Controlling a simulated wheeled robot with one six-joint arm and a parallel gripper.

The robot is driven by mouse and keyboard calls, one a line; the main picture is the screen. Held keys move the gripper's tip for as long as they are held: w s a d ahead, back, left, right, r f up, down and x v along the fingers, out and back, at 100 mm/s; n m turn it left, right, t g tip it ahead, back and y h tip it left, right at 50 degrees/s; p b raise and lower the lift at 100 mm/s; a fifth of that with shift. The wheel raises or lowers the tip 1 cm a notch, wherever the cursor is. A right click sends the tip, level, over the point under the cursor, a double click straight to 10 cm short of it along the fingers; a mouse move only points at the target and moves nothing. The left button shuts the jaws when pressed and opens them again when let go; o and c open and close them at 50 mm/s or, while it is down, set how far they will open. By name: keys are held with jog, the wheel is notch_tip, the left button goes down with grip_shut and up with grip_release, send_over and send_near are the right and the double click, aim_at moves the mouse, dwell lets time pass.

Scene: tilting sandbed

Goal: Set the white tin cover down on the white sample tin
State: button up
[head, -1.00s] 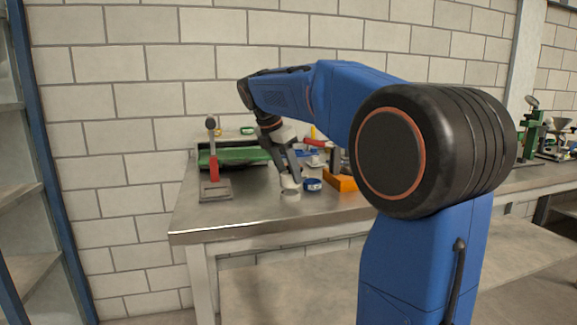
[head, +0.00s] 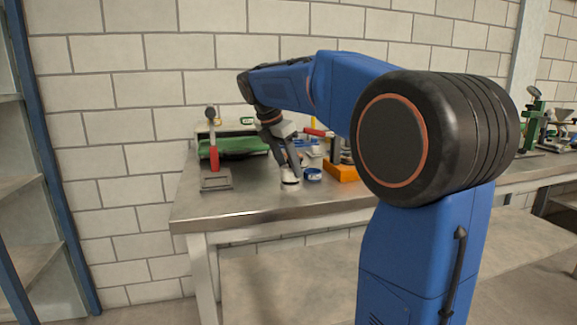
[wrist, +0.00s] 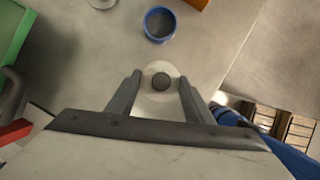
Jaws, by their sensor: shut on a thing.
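The white tin cover (wrist: 148,101), a pale disc with a dark round knob, is held between the two fingers of my gripper (wrist: 160,84). In the head view my gripper (head: 290,172) points down at the steel table, with the cover low between its fingertips. The white sample tin (head: 290,184) seems to be the pale shape directly under the cover, near the table's front half. Cover and tin look almost merged there; I cannot tell whether they touch. In the wrist view the cover hides the tin.
A blue open tin (wrist: 160,24) stands close by, right of the white tin in the head view. The front table (head: 250,208) is clear.

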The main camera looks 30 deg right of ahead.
jog(key=shift+f, duration=0.5)
dwell(0.5)
jog(key=o, duration=1.6)
jog(key=shift+o, duration=0.2)
jog(key=shift+r, duration=0.1)
jog(key=shift+r, duration=3.95)
jog(key=shift+s, duration=0.1)
